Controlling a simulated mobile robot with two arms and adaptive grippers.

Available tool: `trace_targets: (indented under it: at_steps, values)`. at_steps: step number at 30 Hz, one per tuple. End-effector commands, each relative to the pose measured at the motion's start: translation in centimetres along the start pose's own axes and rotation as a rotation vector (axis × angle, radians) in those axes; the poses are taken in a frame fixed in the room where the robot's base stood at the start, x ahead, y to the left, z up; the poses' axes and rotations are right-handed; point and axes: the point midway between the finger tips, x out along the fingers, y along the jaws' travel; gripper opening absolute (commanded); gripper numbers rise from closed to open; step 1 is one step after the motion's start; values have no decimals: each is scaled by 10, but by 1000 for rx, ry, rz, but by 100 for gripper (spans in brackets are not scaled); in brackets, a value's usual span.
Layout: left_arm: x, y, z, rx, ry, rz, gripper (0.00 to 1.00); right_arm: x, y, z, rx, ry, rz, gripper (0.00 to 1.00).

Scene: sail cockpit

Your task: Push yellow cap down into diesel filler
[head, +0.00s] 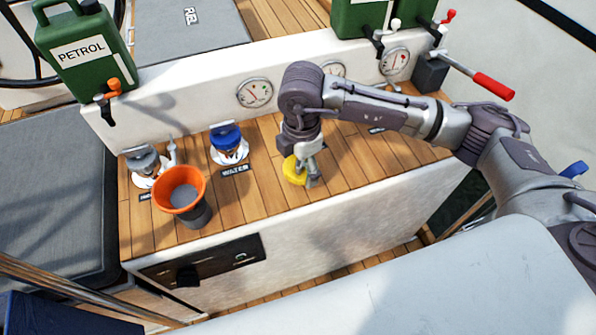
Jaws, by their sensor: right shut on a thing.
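The yellow cap (292,171) is in my right gripper (304,178), low over the wooden deck right of the blue water cap. The gripper points down and is shut on the cap. The cap looks roughly level. The diesel filler is not visible; my gripper and arm cover that part of the deck, so I cannot tell whether the cap touches it. My left gripper is not in view.
A blue cap (227,137) sits at the WATER label (235,170). A grey cap (143,160) and an orange funnel (180,191) stand at the left. A green petrol can (84,50) and gauges (254,93) are behind. A red-handled lever (493,86) is at right.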

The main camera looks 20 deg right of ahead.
Motion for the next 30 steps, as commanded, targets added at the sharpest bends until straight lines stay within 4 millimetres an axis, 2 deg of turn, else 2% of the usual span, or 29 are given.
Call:
trace_targets:
  at_steps: [1, 6, 12, 18, 30]
  values:
    - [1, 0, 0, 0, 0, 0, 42, -5, -15, 4, -1, -3, -3, 34]
    - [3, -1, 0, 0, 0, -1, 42, -30, -55, 10, -2, -3, -3, 34]
    - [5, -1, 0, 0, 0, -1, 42, -51, -90, 15, -1, -3, -4, 34]
    - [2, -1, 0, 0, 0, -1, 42, -64, -105, 17, 0, -2, -5, 34]
    - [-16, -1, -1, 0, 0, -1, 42, -93, -107, 17, 0, -2, -5, 34]
